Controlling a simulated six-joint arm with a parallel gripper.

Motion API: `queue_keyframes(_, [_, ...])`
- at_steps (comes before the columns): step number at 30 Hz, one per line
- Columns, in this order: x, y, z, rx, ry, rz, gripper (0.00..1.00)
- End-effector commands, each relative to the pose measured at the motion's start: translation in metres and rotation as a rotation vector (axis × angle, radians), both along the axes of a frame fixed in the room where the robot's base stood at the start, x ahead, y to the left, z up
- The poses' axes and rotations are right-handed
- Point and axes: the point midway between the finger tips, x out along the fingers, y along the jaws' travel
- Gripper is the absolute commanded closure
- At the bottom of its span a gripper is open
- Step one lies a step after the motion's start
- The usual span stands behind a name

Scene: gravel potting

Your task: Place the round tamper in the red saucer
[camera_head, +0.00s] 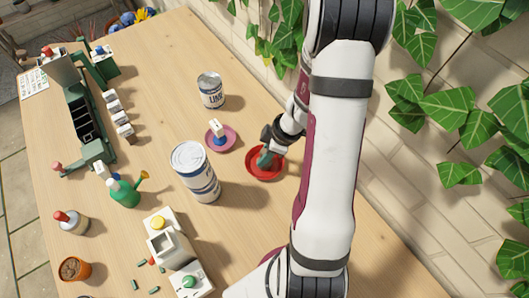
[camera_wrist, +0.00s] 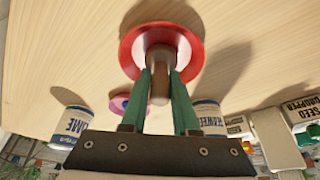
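The red saucer (camera_head: 277,173) lies on the wooden table to the right of the middle, beside my arm. It also shows in the wrist view (camera_wrist: 131,50). The round tamper (camera_wrist: 158,84) has a brown, cylindrical handle and is upright over the saucer's middle. My gripper (camera_wrist: 159,77) has its green fingers on both sides of the handle and looks shut on it. In the head view my gripper (camera_head: 265,158) is right at the saucer. I cannot tell whether the tamper's base touches the saucer floor.
A pink saucer (camera_head: 233,142) with a blue and white item stands left of the red one. A large can (camera_head: 195,172) and a lime can (camera_head: 211,91) stand nearby. A green watering can (camera_head: 125,192) and a tool rack (camera_head: 85,115) are farther left. A wall with leaves borders the right.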

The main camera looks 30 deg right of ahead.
Motion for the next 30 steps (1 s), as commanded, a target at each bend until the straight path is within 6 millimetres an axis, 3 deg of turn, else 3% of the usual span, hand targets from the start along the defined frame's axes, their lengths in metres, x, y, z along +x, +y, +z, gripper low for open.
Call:
queue_keyframes(1, [0.0,0.0,0.0,-0.001,0.0,0.001,0.61])
queue_keyframes(4, [0.0,0.0,0.0,0.0,0.001,0.001,0.44])
queue_keyframes(14, [0.0,0.0,0.004,-0.002,-0.001,0.003,0.44])
queue_keyframes(17, [-0.002,-0.005,0.018,-0.002,-0.006,0.001,0.44])
queue_keyframes(27, [-0.024,-0.025,0.096,-0.005,-0.004,0.0,0.44])
queue_keyframes(30, [-0.028,-0.028,0.109,-0.002,-0.002,0.0,0.44])
